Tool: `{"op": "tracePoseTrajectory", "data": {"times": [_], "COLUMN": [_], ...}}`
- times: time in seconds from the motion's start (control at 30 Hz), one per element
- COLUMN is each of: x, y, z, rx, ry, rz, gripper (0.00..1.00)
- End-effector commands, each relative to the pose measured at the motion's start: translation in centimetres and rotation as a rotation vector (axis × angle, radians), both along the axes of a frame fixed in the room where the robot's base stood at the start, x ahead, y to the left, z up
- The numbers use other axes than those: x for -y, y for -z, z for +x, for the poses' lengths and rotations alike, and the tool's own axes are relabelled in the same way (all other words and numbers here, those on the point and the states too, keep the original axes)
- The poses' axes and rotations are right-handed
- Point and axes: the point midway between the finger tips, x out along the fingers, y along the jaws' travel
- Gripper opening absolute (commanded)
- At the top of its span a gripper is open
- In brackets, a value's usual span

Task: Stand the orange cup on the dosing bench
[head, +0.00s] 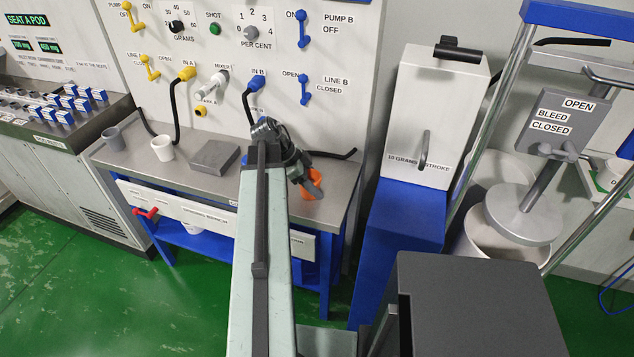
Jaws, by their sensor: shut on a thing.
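The orange cup (315,187) shows in the head view at the end of my arm, partly hidden by my gripper (305,178). My gripper is shut on the cup, which looks tilted. The cup appears over the right part of the grey-topped dosing bench (341,181). I cannot tell whether it touches the bench top. My arm hides the middle of the bench.
On the bench's left part are a grey cup (113,138), a white cup (163,148) and a dark grey block (214,157). A panel of switches and hoses (215,75) rises behind. A white and blue dispenser (425,120) stands right of the bench.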

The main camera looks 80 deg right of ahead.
Motion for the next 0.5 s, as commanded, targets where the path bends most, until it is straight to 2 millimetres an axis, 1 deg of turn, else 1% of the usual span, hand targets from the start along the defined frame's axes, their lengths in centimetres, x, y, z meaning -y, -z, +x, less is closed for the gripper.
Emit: {"op": "tracePoseTrajectory", "data": {"times": [0.03, 0.07, 0.1, 0.13, 0.4, 0.5], "x": [0.0, 0.0, 0.0, 0.0, 0.0, 0.0], "y": [0.4, 0.2, 0.1, 0.1, 0.1, -0.7], "z": [-0.1, -0.1, -0.1, -0.1, -0.2, -0.1], "rx": [0.000, 0.000, 0.000, 0.000, 0.000, 0.000], "ry": [0.001, 0.001, 0.002, 0.002, 0.004, 0.004], "rz": [0.000, 0.000, 0.000, 0.000, 0.000, 0.000], "gripper": [0.08, 0.66, 0.77, 0.80, 0.80, 0.80]}}
